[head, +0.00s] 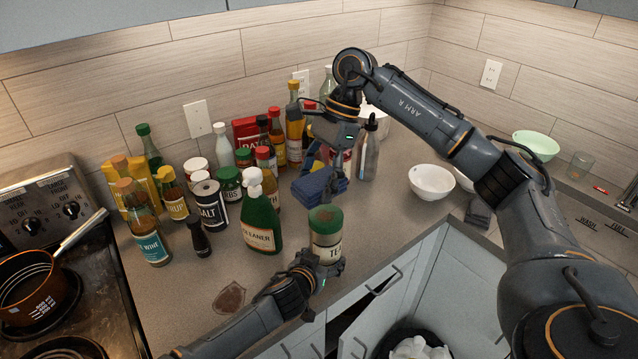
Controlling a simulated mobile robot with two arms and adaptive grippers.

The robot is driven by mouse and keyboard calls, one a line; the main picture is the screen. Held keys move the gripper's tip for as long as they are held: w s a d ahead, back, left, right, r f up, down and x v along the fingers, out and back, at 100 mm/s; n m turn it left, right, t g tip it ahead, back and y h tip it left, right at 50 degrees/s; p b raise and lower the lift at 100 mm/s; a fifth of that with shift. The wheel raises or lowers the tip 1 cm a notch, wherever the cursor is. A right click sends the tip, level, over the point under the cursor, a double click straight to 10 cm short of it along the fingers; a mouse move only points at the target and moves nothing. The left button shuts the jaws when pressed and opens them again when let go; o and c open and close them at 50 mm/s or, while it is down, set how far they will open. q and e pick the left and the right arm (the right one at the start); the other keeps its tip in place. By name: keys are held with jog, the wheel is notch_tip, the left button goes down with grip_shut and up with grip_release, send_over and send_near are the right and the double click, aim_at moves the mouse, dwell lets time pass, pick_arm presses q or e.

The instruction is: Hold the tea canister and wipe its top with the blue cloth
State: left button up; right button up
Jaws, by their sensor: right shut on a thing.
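The tea canister (327,240) is upright near the counter's front edge, with a cream label and a green lid. A brown smudge marks its top. My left gripper (322,268) is around its lower part, fingers at both sides, hiding the base; it looks shut on it. The folded blue cloth (320,187) is behind the canister and apart from its lid. My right gripper (318,160) points down, shut on the cloth; its fingertips are partly hidden. I cannot tell whether the cloth touches the counter.
A green cleaner bottle (261,220) stands close left of the canister, with several jars and bottles behind. A brown stain (229,298) marks the counter. The stove with a pot (37,285) is far left.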

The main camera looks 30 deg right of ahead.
aim_at(317, 220)
jog(key=shift+f, duration=3.1)
jog(key=shift+w+d+f, duration=0.1)
jog(key=shift+d+f, duration=0.4)
jog(key=shift+f, duration=0.2)
jog(key=shift+c, duration=0.4)
jog(key=shift+w+d, duration=0.15)
jog(key=shift+d, duration=0.6)
jog(key=shift+w+d, duration=0.1)
jog(key=shift+d, duration=0.65)
jog(key=shift+s+a, duration=0.2)
jog(key=shift+a, duration=0.7)
jog(key=shift+s+a, duration=0.15)
jog(key=shift+a, duration=0.75)
jog(key=shift+a+r, duration=0.15)
jog(key=shift+a, duration=0.05)
jog(key=shift+r, duration=4)
pick_arm(q)
jog(key=o, duration=1.3)
jog(key=shift+c, duration=0.2)
